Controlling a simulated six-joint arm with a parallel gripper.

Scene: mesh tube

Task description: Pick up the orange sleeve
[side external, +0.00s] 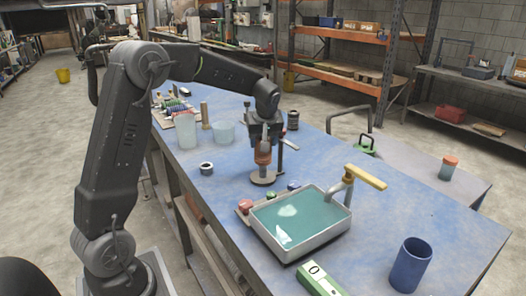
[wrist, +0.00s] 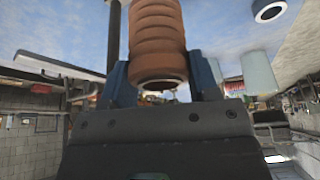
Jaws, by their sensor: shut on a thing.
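The orange-brown ribbed sleeve (side external: 263,155) is upright under my gripper (side external: 263,141) in the side view. It fills the upper middle of the wrist view as a ribbed tube (wrist: 157,30) with an open end facing the camera. My gripper (wrist: 161,72) is shut on the sleeve, with a blue finger on each side of its end. A dark stand with a round base (side external: 264,179) and a thin post is directly below and beside the sleeve. I cannot tell whether the sleeve is clear of the stand.
A white-rimmed tray of teal liquid (side external: 322,243) is in front of the stand, with a yellow-handled tap (side external: 364,178) beside it. A blue cup (side external: 410,266) is at the front right. Pale containers (side external: 185,130) and a small ring (side external: 206,168) are to the left.

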